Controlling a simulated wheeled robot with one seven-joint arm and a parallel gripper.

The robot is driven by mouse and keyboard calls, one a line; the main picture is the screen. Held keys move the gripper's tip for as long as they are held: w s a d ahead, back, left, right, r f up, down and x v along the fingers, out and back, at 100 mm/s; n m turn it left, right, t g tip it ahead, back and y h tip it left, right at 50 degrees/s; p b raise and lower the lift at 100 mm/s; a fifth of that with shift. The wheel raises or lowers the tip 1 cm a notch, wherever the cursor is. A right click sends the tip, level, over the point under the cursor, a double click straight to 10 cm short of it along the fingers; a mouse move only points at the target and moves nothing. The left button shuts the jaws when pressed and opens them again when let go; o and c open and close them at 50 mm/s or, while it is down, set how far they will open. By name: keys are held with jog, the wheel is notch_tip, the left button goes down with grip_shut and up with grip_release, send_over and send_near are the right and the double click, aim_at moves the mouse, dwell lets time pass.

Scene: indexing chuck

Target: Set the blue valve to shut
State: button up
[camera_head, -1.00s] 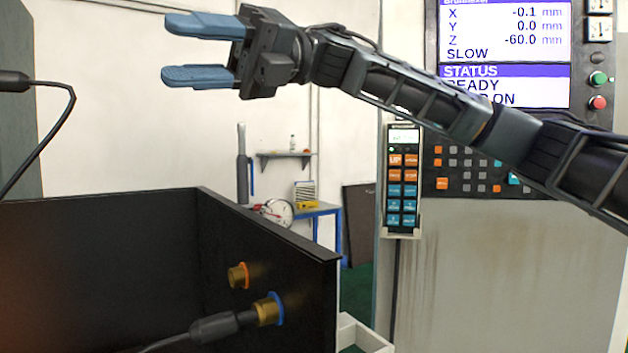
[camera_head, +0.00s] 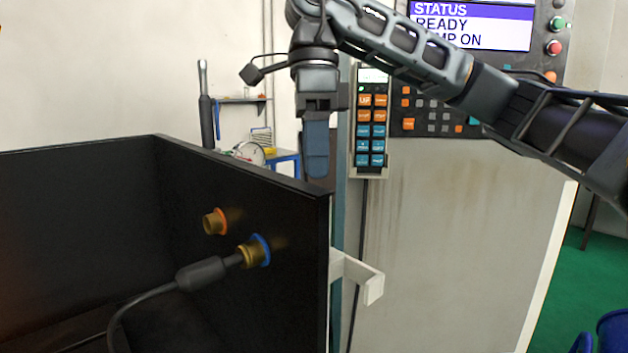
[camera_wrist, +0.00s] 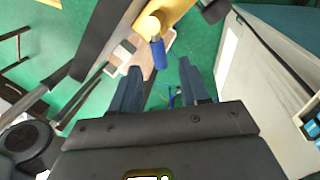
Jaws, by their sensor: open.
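In the wrist view, a yellow fitting (camera_wrist: 168,14) with a short blue handle (camera_wrist: 160,59) shows beyond my fingertips, roughly in line with the gap between them. This looks like the blue valve; its shut mark is not readable, and I cannot tell the distance. In the head view I cannot see this handle. My gripper (camera_head: 316,172) points down beside the right end of a black panel (camera_head: 290,200). Its blue fingers overlap each other in that view. The wrist view shows my gripper (camera_wrist: 158,75) with its fingers apart and nothing held between them.
The black panel carries a brass port with an orange ring (camera_head: 214,221) and one with a blue ring (camera_head: 258,250), where a black cable plug (camera_head: 203,274) sits. A button pendant (camera_head: 371,125) hangs on the grey machine cabinet (camera_head: 440,240). A pale bracket (camera_head: 362,278) juts out below. Green floor lies right.

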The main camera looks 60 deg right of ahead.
jog(key=shift+s+a+f, duration=0.1)
jog(key=shift+a+f, duration=0.05)
jog(key=shift+f, duration=0.8)
jog(key=shift+s+a+f, duration=0.1)
jog(key=shift+a+f, duration=0.05)
jog(key=shift+f, duration=0.8)
jog(key=shift+c, duration=0.3)
grip_shut()
